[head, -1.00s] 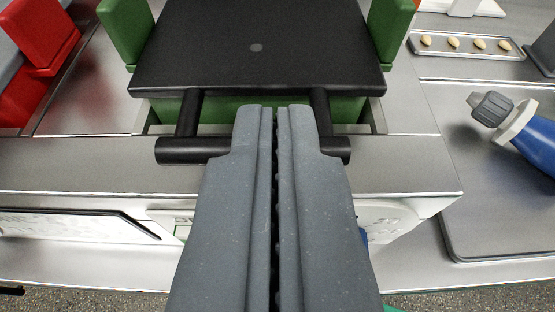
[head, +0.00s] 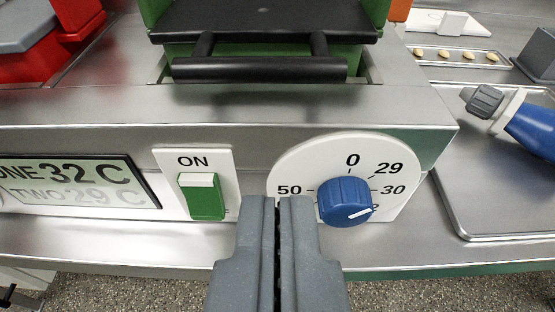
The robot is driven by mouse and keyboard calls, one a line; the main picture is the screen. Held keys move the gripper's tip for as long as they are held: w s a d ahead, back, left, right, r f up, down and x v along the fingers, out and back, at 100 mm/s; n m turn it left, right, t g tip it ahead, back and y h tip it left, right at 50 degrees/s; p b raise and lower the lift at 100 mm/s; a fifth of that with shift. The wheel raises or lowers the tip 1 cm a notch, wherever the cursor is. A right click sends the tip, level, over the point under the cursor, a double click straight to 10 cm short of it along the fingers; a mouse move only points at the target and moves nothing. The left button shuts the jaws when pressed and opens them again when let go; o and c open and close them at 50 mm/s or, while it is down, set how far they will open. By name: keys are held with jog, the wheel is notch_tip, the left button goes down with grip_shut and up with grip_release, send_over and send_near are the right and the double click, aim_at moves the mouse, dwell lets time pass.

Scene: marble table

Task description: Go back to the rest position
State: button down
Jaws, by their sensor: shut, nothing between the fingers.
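My gripper (head: 277,202) is shut and empty, its two grey fingers side by side at the lower middle of the head view. It is in front of the steel machine's front panel, between a green switch (head: 205,200) labelled ON at its left and a blue dial (head: 344,201) at its right. The dial's white mark points to the lower right, below 30. The fingertips cover part of the panel below the dial plate; whether they touch it I cannot tell.
A black lid (head: 265,20) with a black bar handle (head: 260,69) is above. At right are a tray (head: 480,232), a blue bottle (head: 530,128) with a grey cap, and a small tray of several pale pieces (head: 444,53). A red block (head: 50,60) is at upper left.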

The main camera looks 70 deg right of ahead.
jog(key=w+a+r+n+t+y+p, duration=0.2)
jog(key=a+r+n+t+y+p, duration=0.15)
jog(key=r, duration=0.45)
jog(key=w+a+r+n+t+y+p, duration=0.2)
jog(key=a+r+n+y, duration=0.15)
jog(key=r, duration=0.45)
jog(key=s+d+r+n+t+y+p, duration=0.1)
jog(key=r+n+t+y+p, duration=0.1)
jog(key=r, duration=0.8)
jog(key=s+d+r+n+t+y+p, duration=0.1)
jog(key=r+n+y, duration=0.3)
jog(key=r, duration=0.6)
jog(key=shift+s+d+n+t+p, duration=0.35)
jog(key=shift+d+t, duration=0.15)
jog(key=shift+t, duration=0.35)
